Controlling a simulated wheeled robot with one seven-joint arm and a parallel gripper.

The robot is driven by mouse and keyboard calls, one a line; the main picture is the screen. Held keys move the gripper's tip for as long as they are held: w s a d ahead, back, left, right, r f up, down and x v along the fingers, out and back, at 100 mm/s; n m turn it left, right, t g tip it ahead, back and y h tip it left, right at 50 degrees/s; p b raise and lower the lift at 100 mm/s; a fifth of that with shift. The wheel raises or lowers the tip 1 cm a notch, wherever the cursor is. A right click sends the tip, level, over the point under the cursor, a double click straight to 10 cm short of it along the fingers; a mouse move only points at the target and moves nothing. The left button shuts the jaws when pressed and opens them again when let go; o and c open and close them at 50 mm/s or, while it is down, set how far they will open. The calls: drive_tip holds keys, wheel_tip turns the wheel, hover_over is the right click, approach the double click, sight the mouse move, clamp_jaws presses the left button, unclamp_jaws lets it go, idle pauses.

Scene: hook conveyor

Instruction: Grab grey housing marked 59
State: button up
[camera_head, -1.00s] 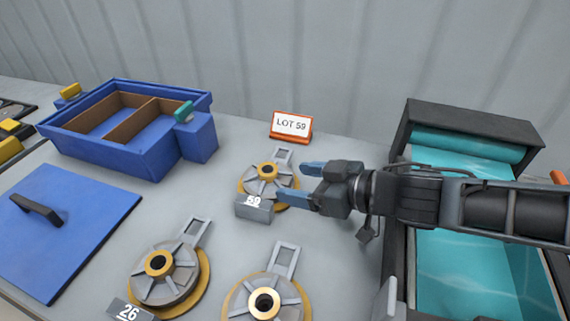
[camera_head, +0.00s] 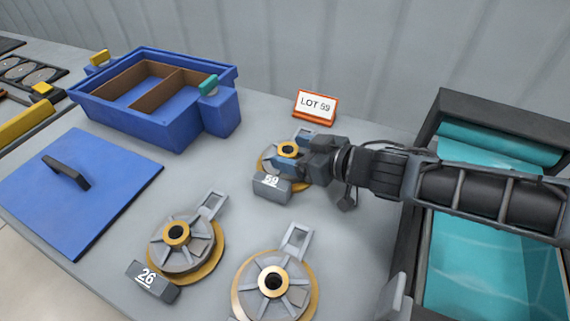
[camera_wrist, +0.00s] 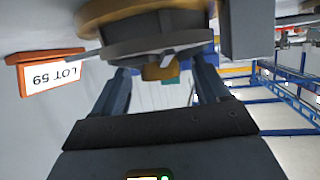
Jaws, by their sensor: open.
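The grey housing marked 59 (camera_head: 271,183) sits on a yellow-rimmed base on the grey bench, with a gold ring at its centre and a loop tab at its back. It also fills the top of the wrist view, upside down (camera_wrist: 160,45). My gripper (camera_head: 282,163) reaches it from the right and partly hides it. In the wrist view the two blue-grey fingers (camera_wrist: 162,80) are apart, one on each side of the housing's lower part in the picture. I cannot tell whether they touch it.
An orange LOT 59 sign (camera_head: 315,107) stands just behind. Other housings, one marked 26 (camera_head: 186,247) and another (camera_head: 272,283), lie nearer. A blue divided box (camera_head: 130,118) and blue lid (camera_head: 80,190) are left; a teal conveyor (camera_head: 480,255) is right.

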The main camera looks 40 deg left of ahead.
clamp_jaws()
idle(0.6)
